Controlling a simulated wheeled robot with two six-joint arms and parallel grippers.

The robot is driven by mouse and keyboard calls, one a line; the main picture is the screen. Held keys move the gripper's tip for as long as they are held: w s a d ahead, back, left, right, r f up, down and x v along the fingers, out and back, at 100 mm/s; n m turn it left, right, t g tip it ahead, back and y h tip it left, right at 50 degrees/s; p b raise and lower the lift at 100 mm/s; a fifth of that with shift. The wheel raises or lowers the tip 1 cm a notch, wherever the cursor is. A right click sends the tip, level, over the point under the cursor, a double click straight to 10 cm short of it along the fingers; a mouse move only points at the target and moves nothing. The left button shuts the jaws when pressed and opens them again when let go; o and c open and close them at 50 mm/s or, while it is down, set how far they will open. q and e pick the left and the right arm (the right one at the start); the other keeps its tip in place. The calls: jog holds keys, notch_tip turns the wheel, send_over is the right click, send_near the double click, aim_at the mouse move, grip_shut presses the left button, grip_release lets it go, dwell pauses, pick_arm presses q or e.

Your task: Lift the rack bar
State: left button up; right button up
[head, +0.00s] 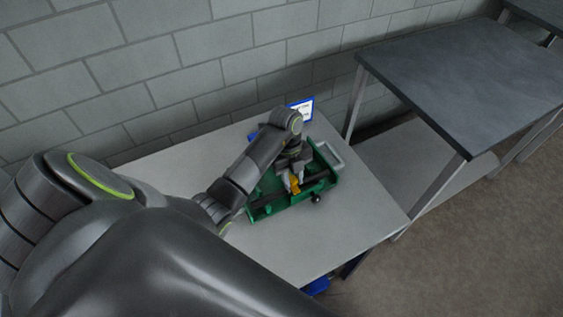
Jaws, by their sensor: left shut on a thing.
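A green rack (267,209) sits on the white table, with a dark bar (318,177) running across it. A pale grey handle-shaped frame (331,154) stands at its right end. My left gripper (294,187) reaches down over the middle of the rack and is shut on a small yellow-orange part (295,185) at the bar. I cannot tell whether the bar is raised or resting in the rack. My forearm hides the rack's left and back parts. My right gripper is out of view.
The white table (282,254) is bare in front of the rack. A blue-framed sign (302,109) stands behind it. A dark-topped table (470,80) stands to the right, past a gap. A grey block wall (200,75) runs behind.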

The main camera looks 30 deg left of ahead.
pick_arm(q)
jog(key=shift+a+p+v, duration=0.2)
jog(key=shift+p+v, duration=0.75)
jog(key=shift+v, duration=0.45)
notch_tip(320, 180, up, 5)
jog(key=w+a+p, duration=0.1)
jog(key=a+p, duration=0.1)
jog(key=p, duration=0.2)
jog(key=shift+w+a+r, duration=0.2)
jog(key=shift+w+r, duration=0.05)
jog(key=shift+w, duration=0.15)
jog(key=w+a+r, duration=0.4)
jog(key=a+r, duration=0.1)
jog(key=a, duration=0.2)
